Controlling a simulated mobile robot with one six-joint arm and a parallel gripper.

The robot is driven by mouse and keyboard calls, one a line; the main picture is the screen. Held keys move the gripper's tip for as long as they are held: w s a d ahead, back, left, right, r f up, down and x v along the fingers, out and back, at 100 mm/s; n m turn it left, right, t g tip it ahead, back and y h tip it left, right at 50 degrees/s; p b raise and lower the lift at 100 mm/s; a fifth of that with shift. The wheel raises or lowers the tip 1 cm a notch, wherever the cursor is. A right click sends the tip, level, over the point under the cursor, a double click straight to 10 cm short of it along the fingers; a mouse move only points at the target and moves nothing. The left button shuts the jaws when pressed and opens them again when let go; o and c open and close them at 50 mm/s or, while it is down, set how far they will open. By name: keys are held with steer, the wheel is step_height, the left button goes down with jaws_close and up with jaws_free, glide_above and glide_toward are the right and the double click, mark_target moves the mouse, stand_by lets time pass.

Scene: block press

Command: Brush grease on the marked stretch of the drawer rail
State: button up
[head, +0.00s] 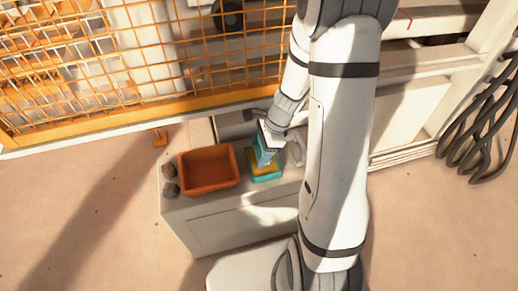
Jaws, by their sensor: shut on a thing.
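My gripper (267,152) is over the white cabinet (235,230), pointing down. It is shut on a small light-blue thing that looks like the brush; its lower end is hard to make out. Directly below is a shallow teal tray (267,178) with a yellow filling that looks like grease. The blue thing overlaps the yellow filling in this view; I cannot tell whether they touch. I cannot make out the drawer rail or its marked stretch; my arm hides part of the cabinet's right side.
An orange-brown bin (208,188) stands left of the teal tray, with dark stones (170,180) beside it. An orange wire-mesh fence (150,55) runs behind the cabinet. Dark cables (482,128) hang at the right. The floor at left is mostly clear.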

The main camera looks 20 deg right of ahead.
mark_target(260, 142)
steer(key=shift+f+b, duration=0.4)
steer(key=shift+f, duration=0.15)
stand_by(1.4)
step_height(260, 142, up, 7)
steer(key=p, duration=0.6)
steer(key=shift+r+p, duration=0.1)
steer(key=shift+p, duration=0.3)
stand_by(0.4)
